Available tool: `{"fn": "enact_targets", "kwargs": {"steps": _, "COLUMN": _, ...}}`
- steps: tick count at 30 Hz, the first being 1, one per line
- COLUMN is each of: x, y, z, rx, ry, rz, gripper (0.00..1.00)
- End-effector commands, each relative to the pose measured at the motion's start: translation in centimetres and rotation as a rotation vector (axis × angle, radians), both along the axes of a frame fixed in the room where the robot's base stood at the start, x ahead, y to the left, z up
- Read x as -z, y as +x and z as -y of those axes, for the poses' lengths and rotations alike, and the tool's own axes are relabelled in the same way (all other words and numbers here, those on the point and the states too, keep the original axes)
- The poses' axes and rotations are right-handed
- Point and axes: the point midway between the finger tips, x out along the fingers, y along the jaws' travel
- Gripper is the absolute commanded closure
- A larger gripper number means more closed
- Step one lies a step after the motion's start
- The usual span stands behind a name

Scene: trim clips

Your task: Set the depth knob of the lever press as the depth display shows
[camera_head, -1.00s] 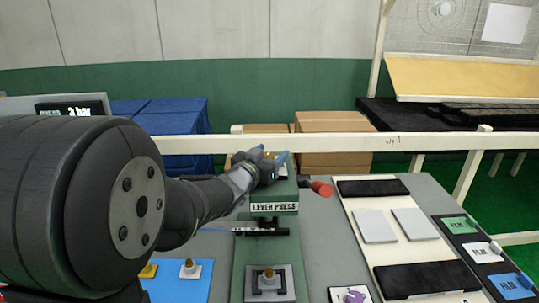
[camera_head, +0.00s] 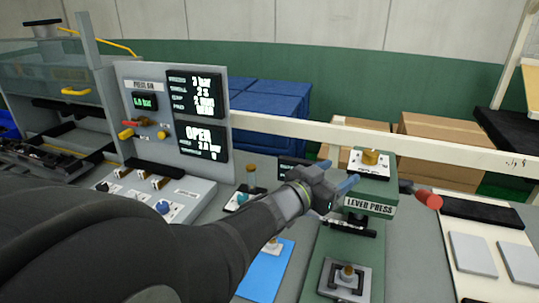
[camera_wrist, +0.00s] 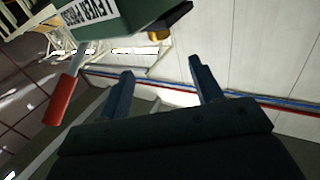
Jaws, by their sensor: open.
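The green lever press (camera_head: 368,203) stands right of centre in the head view, with its red-tipped lever (camera_head: 428,200) on the right. The brass depth knob (camera_head: 370,158) sits upright on a white plate on top; its exact setting is too small to read. My gripper (camera_head: 340,188) is open and empty, just left of the press head and apart from the knob. The wrist view shows both dark blue fingers spread (camera_wrist: 160,70), with the press head (camera_wrist: 100,18) beyond them. A small dark display (camera_head: 290,166) behind my gripper is mostly hidden, its reading unreadable.
A grey press-air panel (camera_head: 150,135) with lit screens stands at the left. A blue mat (camera_head: 262,275) lies left of the press. A white board (camera_head: 465,275) with grey plates is at the right. A cream rail (camera_head: 290,128) runs behind the bench.

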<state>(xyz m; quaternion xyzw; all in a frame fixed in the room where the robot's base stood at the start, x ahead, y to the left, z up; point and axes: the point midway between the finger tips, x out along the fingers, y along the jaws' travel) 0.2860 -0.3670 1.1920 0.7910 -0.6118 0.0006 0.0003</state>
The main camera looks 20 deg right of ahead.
Motion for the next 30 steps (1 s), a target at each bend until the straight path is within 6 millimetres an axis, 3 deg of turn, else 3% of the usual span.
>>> {"fn": "enact_targets", "kwargs": {"steps": 6, "x": 0.0, "y": -0.4, "z": -1.4, "rx": -0.001, "ry": 0.001, "rz": 0.0, "gripper": 0.41}}
{"fn": "enact_targets", "kwargs": {"steps": 19, "x": -0.5, "y": -0.2, "z": -1.1, "rx": 0.015, "ry": 0.009, "rz": 0.061, "gripper": 0.41}}
{"fn": "enact_targets", "kwargs": {"steps": 23, "x": -1.9, "y": 0.6, "z": -0.1, "rx": 0.067, "ry": 0.038, "rz": 0.285, "gripper": 0.41}}
{"fn": "enact_targets", "kwargs": {"steps": 30, "x": -5.3, "y": 2.5, "z": 2.2, "rx": 0.212, "ry": 0.089, "rz": 0.957, "gripper": 0.41}}
